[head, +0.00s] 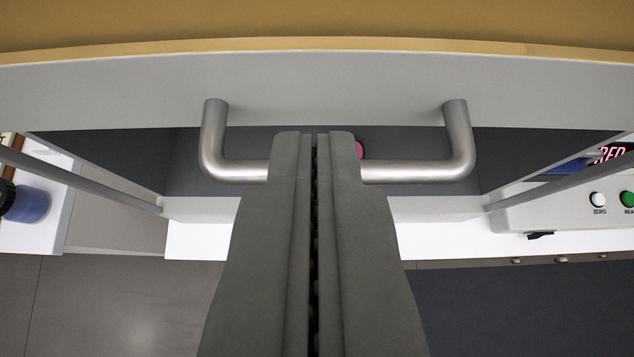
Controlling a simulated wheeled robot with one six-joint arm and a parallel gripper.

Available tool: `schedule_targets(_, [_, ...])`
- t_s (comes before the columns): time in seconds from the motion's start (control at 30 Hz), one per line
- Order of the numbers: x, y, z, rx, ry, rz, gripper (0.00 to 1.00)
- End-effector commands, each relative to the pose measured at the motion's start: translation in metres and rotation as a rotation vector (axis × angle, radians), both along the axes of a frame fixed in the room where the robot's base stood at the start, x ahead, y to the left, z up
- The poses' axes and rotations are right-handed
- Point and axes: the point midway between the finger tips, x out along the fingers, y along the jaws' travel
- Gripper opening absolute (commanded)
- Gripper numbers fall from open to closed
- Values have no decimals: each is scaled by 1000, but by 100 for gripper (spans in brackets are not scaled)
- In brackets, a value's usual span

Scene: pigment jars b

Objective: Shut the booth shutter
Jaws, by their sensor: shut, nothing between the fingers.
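The booth shutter (330,88) is a pale grey panel across the top of the head view, under a tan surface. Its silver U-shaped handle (425,172) hangs from the panel. My gripper (315,140) is shut and empty, and its fingers pass in front of the handle's crossbar and hide the middle of it. I cannot tell whether they touch it. Below the panel's lower edge the booth's dark interior (150,150) shows, so the shutter is not fully down. A bit of something pink (360,150) shows inside, mostly hidden by my finger.
Slanting grey rods (80,178) flank the opening on both sides. A blue jar with a dark lid (30,204) stands at the far left. A white instrument (560,212) with a red display and ZERO button stands at the right. Grey floor or cabinet fronts show below.

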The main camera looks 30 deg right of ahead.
Motion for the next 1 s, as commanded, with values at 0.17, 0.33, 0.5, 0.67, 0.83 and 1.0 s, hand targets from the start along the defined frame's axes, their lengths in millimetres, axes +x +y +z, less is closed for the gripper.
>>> schedule_targets(0.17, [8, -5, -24, 1, 2, 0, 0])
schedule_targets(0.33, [11, -7, -39, 0, 0, 0, 0])
schedule_targets(0.5, [12, -7, -44, 0, 0, 0, 0])
schedule_targets(0.67, [12, -7, -44, 0, 0, 0, 0])
schedule_targets(0.83, [12, -7, -45, 0, 0, 0, 0])
schedule_targets(1.0, [12, -7, -55, 0, 0, 0, 0])
